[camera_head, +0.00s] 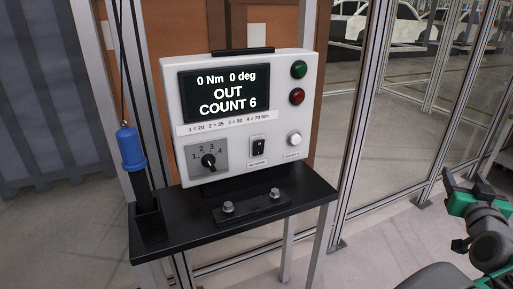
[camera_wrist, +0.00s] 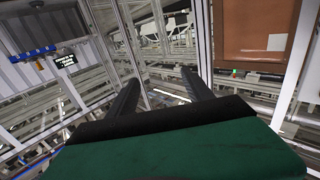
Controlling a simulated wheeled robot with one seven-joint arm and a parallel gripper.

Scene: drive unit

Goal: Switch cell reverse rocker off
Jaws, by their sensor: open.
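The reverse rocker (camera_head: 258,148) is a small black switch with a white mark, low on the front of a white control box (camera_head: 230,120). A label sits under it. The box stands on a black shelf (camera_head: 185,225), and its screen (camera_head: 227,91) reads "0 Nm 0 deg OUT COUNT 6". My gripper (camera_wrist: 158,85) shows in the wrist view with two dark fingers spread apart and nothing between them. It points toward a background of frames and glass, and the rocker is not in that view. In the head view my arm is at the right edge, well away from the box.
On the box are a rotary knob (camera_head: 208,161), a white button (camera_head: 294,138), a green button (camera_head: 299,69) and a red button (camera_head: 296,96). A blue-topped tool (camera_head: 131,148) hangs at the left. Two bolts stand on the shelf. Floor between box and arm is clear.

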